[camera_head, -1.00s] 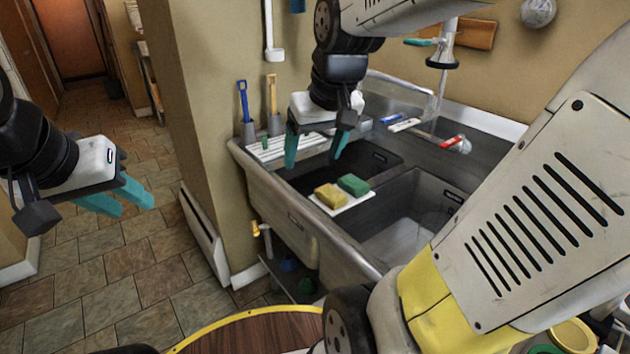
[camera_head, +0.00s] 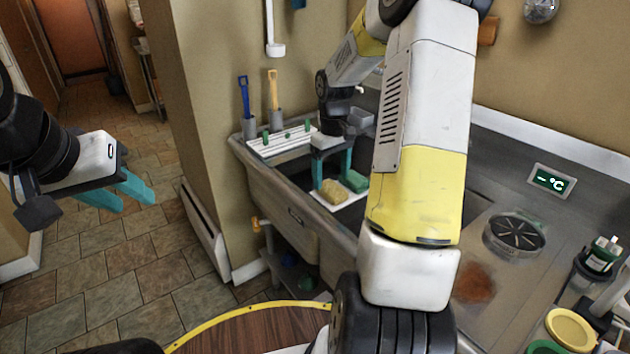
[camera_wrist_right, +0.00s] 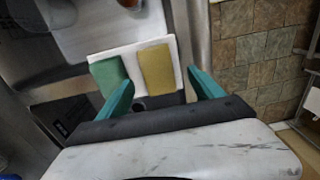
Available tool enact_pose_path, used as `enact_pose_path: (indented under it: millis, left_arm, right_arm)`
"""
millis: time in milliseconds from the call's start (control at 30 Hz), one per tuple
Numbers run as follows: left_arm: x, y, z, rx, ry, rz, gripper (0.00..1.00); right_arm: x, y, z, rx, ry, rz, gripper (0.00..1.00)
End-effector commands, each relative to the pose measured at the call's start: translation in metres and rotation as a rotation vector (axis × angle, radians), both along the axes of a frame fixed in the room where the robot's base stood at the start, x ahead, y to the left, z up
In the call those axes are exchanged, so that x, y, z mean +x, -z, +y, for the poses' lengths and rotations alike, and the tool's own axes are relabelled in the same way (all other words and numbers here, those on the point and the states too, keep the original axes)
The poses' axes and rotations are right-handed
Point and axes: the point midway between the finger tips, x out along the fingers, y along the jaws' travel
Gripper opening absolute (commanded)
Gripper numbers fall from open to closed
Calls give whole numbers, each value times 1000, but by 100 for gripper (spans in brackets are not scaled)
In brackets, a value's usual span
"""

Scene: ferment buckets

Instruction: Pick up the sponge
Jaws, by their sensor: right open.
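A yellow sponge (camera_head: 333,190) and a green sponge (camera_head: 354,181) lie side by side on a small white tray (camera_head: 345,202) at the sink. The right wrist view also shows the yellow sponge (camera_wrist_right: 157,70), the green sponge (camera_wrist_right: 111,78) and the tray (camera_wrist_right: 130,48). My right gripper (camera_head: 332,176) is open and points down just above the sponges. In the right wrist view, the yellow sponge lies ahead between its fingertips (camera_wrist_right: 160,78), and one fingertip is near the green sponge. Contact cannot be told. My left gripper (camera_head: 136,203) is open and empty over the floor, far left.
The metal sink (camera_head: 275,200) surrounds the tray, and my right arm hides much of it. A striped white rack (camera_head: 285,140) and two upright brushes stand behind. A thermometer display (camera_head: 551,180) and a round drain (camera_head: 514,234) are at right. A wooden round table (camera_head: 260,328) is in front.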

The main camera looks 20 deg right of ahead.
Motion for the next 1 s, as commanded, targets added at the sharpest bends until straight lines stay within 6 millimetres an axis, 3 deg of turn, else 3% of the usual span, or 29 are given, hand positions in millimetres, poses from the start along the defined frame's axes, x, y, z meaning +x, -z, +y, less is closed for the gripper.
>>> enact_pose_path:
  millis: [233,567,867,1000]
  left_arm:
    - [0,0,0,0,0,0,36]
    - [0,0,0,0,0,0,36]
    - [0,0,0,0,0,0,36]
    - [0,0,0,0,0,0,36]
  right_arm:
    - [2,36,-3,1,-1,1,76]
    - [2,42,-3,-1,0,-1,74]
    - [2,42,-3,-1,0,-1,16]
    - [2,42,-3,-1,0,-1,12]
